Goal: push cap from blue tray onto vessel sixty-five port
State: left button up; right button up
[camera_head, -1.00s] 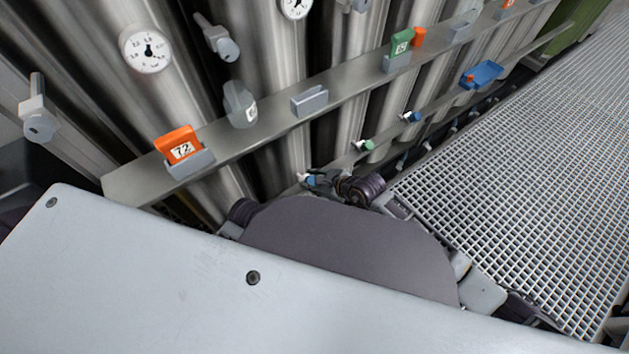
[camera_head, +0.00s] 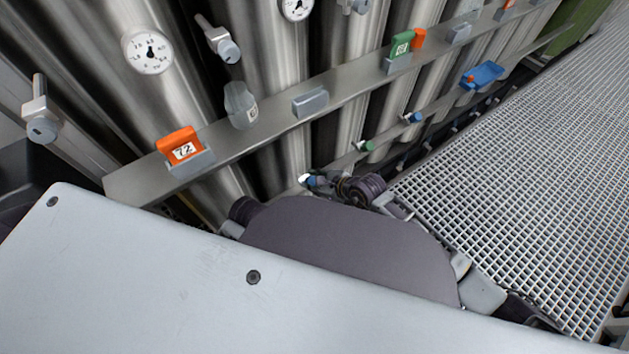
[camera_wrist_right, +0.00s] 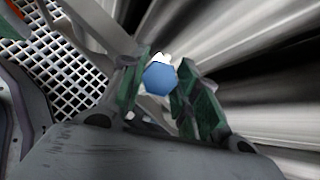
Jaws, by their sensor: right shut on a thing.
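A blue cap (camera_head: 311,181) sits low at the vessels, beside a small white port end (camera_head: 302,178). The blue cap also shows in the right wrist view (camera_wrist_right: 160,79), with white just beyond it; I cannot tell how far it is seated. My right gripper (camera_wrist_right: 158,85) is shut on the blue cap, with green-padded fingers on both sides of it. In the head view my own arm mostly hides this gripper (camera_head: 328,182). The blue tray (camera_head: 487,73) hangs farther right with a small orange piece (camera_head: 469,80) at its left end. My left gripper is out of view.
Ports with a green cap (camera_head: 366,146) and a blue cap (camera_head: 413,117) are farther along the lower rail. The upper rail (camera_head: 258,118) carries an orange tag 72 (camera_head: 180,146) and a green tag (camera_head: 407,44). Grating floor (camera_head: 520,170) lies clear at right.

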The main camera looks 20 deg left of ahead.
jog(key=shift+w+a+f+b, duration=0.2)
jog(key=shift+a+f+b, duration=0.05)
jog(key=shift+f+b, duration=0.3)
jog(key=shift+w+a+f+b, duration=0.15)
jog(key=shift+a+f+b, duration=0.05)
jog(key=shift+f+b, duration=0.25)
dwell(0.6)
jog(key=o, duration=1)
jog(key=shift+d, duration=0.1)
jog(key=shift+v, duration=5.9)
jog(key=shift+r, duration=0.1)
